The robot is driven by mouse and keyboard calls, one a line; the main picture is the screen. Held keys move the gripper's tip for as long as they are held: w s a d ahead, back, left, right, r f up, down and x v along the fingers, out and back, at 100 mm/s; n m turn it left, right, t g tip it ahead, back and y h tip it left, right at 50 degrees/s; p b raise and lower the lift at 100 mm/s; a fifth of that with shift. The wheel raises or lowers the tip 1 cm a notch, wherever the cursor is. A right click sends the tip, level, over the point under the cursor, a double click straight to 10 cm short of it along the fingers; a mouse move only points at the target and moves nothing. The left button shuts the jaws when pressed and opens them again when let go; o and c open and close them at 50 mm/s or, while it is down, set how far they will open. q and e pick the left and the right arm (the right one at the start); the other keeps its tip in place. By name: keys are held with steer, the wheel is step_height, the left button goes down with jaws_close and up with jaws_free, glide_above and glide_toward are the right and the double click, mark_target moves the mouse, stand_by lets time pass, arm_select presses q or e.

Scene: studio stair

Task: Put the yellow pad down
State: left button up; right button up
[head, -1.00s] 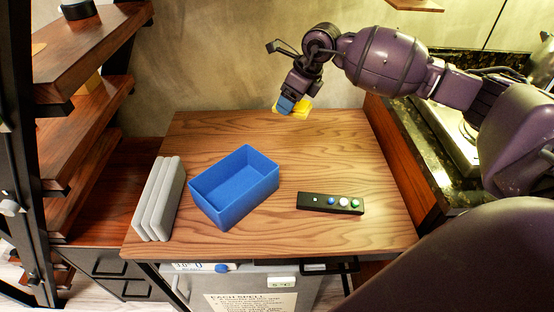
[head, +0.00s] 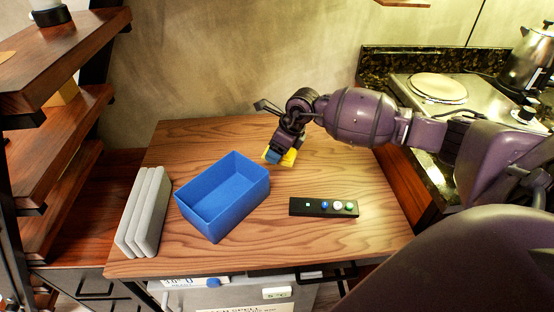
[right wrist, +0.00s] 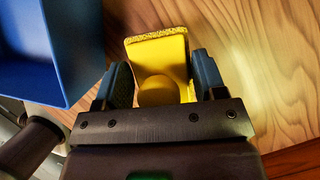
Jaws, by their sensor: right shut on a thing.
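The yellow pad (head: 288,158) is at my right gripper (head: 274,157), over the back part of the wooden table (head: 330,150), to the right of the blue bin. In the right wrist view the yellow pad (right wrist: 160,60) sits between the two fingers of the right gripper (right wrist: 163,82), which is shut on it. The pad has a rounded knob and a rough-looking far edge. I cannot tell whether the pad touches the table. My left gripper is not in view.
An open, empty blue bin (head: 222,198) stands mid-table. A black box with several coloured buttons (head: 323,208) lies to its right. Grey slabs (head: 144,212) stand at the left edge. Wooden shelves (head: 60,120) rise on the left. The table around the gripper is clear.

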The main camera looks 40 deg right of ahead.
mark_target(278, 168)
steer(key=shift+f+b, duration=0.3)
steer(key=shift+f, duration=1.75)
steer(key=shift+f, duration=0.2)
steer(key=o, duration=1.2)
steer(key=shift+o, duration=0.2)
steer(key=shift+r, duration=0.15)
